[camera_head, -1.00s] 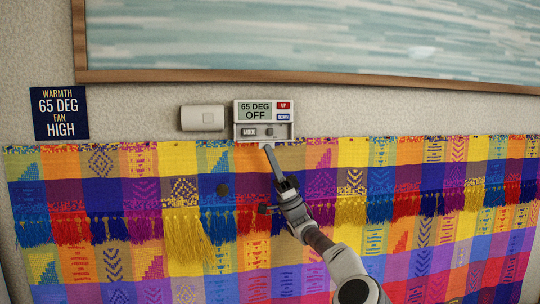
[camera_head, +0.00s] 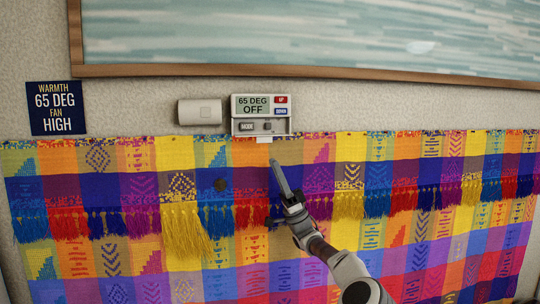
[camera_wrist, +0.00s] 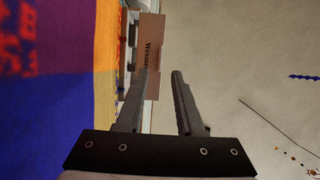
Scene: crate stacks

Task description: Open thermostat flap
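The white thermostat (camera_head: 235,112) is on the wall and its screen reads "65 DEG OFF". Its lower section shows a MODE button (camera_head: 246,127) and a small grey control uncovered, so the flap appears open. A pale tab (camera_head: 264,139) sticks out below, probably on the lowered flap. My gripper (camera_head: 273,162) is below the thermostat, apart from it, in front of the woven cloth. In the wrist view my gripper (camera_wrist: 160,71) has its two fingers apart with nothing between them.
A bright fringed cloth (camera_head: 100,190) hangs across the wall below. A blank white box (camera_head: 200,112) is left of the thermostat. A dark blue sign (camera_head: 56,108) reads "Warmth 65 DEG, fan HIGH". A wood-framed picture (camera_head: 300,71) spans the wall above.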

